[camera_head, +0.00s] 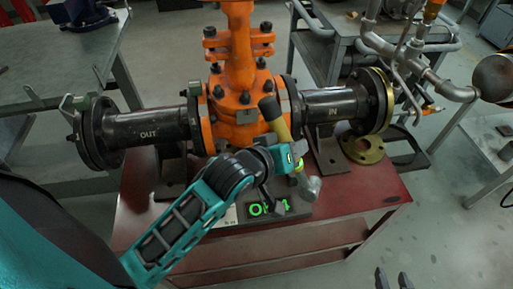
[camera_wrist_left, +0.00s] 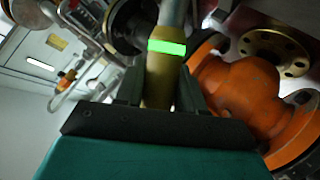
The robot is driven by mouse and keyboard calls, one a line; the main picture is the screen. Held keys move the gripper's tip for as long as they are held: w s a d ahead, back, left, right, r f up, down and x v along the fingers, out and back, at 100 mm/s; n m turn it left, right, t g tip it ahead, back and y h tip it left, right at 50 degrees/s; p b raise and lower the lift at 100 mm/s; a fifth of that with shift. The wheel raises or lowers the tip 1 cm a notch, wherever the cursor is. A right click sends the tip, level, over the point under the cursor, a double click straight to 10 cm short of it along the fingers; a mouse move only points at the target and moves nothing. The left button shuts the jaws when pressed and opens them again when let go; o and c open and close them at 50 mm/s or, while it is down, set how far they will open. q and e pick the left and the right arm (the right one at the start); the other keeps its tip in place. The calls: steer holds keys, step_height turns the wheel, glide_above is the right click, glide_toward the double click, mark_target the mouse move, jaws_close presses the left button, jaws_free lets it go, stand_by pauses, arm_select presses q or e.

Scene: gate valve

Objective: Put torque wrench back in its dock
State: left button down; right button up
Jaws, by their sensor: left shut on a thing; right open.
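The torque wrench has a yellow handle (camera_head: 282,128) with a dark end, a glowing green band and a grey head (camera_head: 311,187). My left gripper (camera_head: 290,155) is shut on the wrench handle and holds it tilted, head end down. In the left wrist view the wrench (camera_wrist_left: 160,75) runs between the two dark fingers, with the green band just beyond them. The dark dock (camera_head: 298,207), with a green-lit display, lies on the red bench below the wrench, partly hidden by my left arm. Whether the head touches the dock is unclear. My right gripper (camera_head: 394,280) is open and empty at the bottom edge.
The orange gate valve (camera_head: 240,95) with dark IN and OUT pipes stands on the red bench (camera_head: 355,215) close behind the wrench. A brass flange ring (camera_head: 362,148) lies at the right. The bench's front right is clear.

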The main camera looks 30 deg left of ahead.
mark_target(311, 185)
arm_select(q)
steer(key=d+f+m+g+h, duration=0.1)
steer(key=d, duration=0.1)
steer(key=w+d+f+m+g+h, duration=0.1)
steer(key=d+g, duration=0.1)
steer(key=d+f+m+g, duration=0.1)
steer(key=d+m, duration=0.1)
steer(key=d, duration=0.1)
steer(key=shift+w+g+h+p, duration=0.15)
steer(key=shift+g+h+p, duration=0.25)
steer(key=f+m+g, duration=0.1)
steer(key=g, duration=0.1)
steer(key=s+d+f+m+g, duration=0.1)
steer(key=m+g, duration=0.1)
steer(key=f+m+g+y+p, duration=0.1)
steer(key=g, duration=0.1)
steer(key=shift+s+d+f+m, duration=0.25)
steer(key=shift+s+d+m, duration=0.05)
steer(key=g+y, duration=0.1)
steer(key=a+m, duration=0.1)
steer(key=a+f+m+g+y, duration=0.1)
steer(key=shift+s+a+g+y+p, duration=0.1)
steer(key=shift+s+g+y+p, duration=0.2)
steer(key=a+r+m+g+y+p, duration=0.1)
steer(key=a+m+y, duration=0.3)
steer(key=a, duration=1)
steer(key=shift+w+a+r+m+y, duration=0.15)
steer(key=shift+w+a+m+y, duration=0.2)
steer(key=shift+y, duration=0.55)
steer(key=shift+d, duration=0.2)
